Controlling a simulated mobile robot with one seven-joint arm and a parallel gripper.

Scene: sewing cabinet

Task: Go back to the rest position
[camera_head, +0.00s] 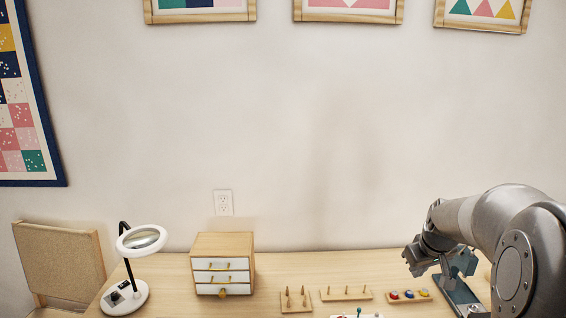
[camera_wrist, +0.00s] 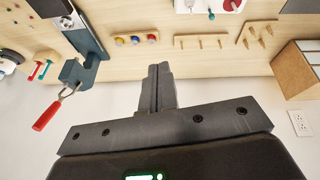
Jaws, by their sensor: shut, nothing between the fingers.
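My gripper (camera_wrist: 160,72) is shut with nothing between its fingers. In the wrist view its closed fingers show in the middle, in front of the wall and the table edge. In the head view my gripper (camera_head: 416,258) is at the right, beside a blue-grey clamp-like tool (camera_head: 461,283) and partly seen against it. In the wrist view the clamp-like tool (camera_wrist: 88,42) with a red handle (camera_wrist: 47,116) lies to the left of the fingers, apart from them.
The wooden table (camera_head: 170,268) holds a small drawer cabinet (camera_head: 222,245), a magnifier lamp (camera_head: 142,240), peg boards (camera_head: 346,294) and a board with coloured spools (camera_head: 409,296).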

